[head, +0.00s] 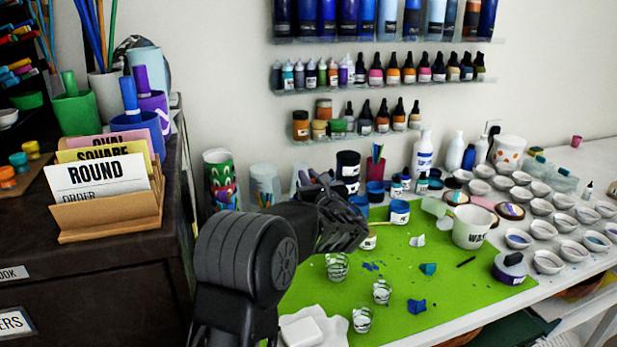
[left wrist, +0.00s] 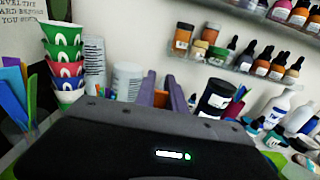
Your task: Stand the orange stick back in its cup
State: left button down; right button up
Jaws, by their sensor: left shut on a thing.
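My left gripper (head: 316,184) reaches over the back left of the green mat, its fingers pointing toward the wall. In the left wrist view its two purplish fingers (left wrist: 162,92) stand up beyond the dark wrist housing. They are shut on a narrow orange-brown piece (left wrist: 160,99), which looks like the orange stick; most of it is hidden. I cannot make out the stick clearly in the head view. I cannot pick out its cup for certain. My right gripper is not in view.
Green, blue (head: 137,124) and purple cups with sticks stand on the dark cabinet behind a card holder (head: 112,211). The green mat (head: 455,296) holds clear cups, a white waste cup (head: 471,227) and scraps. Stacked cups (head: 220,178) stand by the wall; several small bowls fill the right.

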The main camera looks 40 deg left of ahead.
pick_arm(q)
jog(key=shift+f+b, duration=0.9)
jog(key=shift+f, duration=0.45)
jog(key=c, duration=1.3)
grip_release()
jog(key=shift+b+v, duration=0.7)
jog(key=shift+v, duration=3.2)
